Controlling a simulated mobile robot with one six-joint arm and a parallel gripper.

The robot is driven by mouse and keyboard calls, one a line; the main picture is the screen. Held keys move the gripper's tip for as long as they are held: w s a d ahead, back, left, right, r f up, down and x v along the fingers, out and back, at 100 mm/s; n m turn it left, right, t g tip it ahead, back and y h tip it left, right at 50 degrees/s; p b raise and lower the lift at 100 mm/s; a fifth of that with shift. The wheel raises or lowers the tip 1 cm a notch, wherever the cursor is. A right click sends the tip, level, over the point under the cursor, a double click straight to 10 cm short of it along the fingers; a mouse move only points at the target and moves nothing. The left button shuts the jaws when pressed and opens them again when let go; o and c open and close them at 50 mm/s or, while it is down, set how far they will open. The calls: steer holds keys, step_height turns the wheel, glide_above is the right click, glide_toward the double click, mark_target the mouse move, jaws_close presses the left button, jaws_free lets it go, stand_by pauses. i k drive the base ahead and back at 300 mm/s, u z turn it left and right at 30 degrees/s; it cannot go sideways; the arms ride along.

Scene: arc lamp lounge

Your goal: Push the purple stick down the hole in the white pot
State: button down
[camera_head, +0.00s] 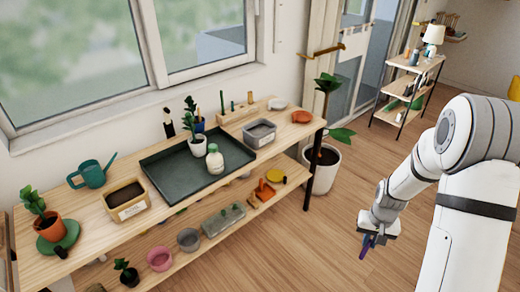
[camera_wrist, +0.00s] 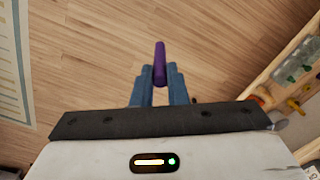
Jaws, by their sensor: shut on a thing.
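My gripper (camera_head: 373,238) is shut on the purple stick (camera_head: 364,248). It holds the stick over the open wooden floor, to the right of the shelf bench. In the wrist view the stick (camera_wrist: 160,58) sticks out beyond the fingertips (camera_wrist: 160,76). A small white pot (camera_head: 197,145) with a green plant stands on the dark tray on the bench. A larger white pot (camera_head: 322,174) with a leafy plant stands on the floor by the bench's right end, left of my gripper. I cannot make out a hole in either pot.
A shelf rack (camera_head: 412,88) stands at the back right. The floor around my gripper is clear.

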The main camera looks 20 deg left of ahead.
mark_target(203, 151)
steer(key=u, duration=1.4)
steer(key=i, duration=1)
steer(key=u, duration=0.15)
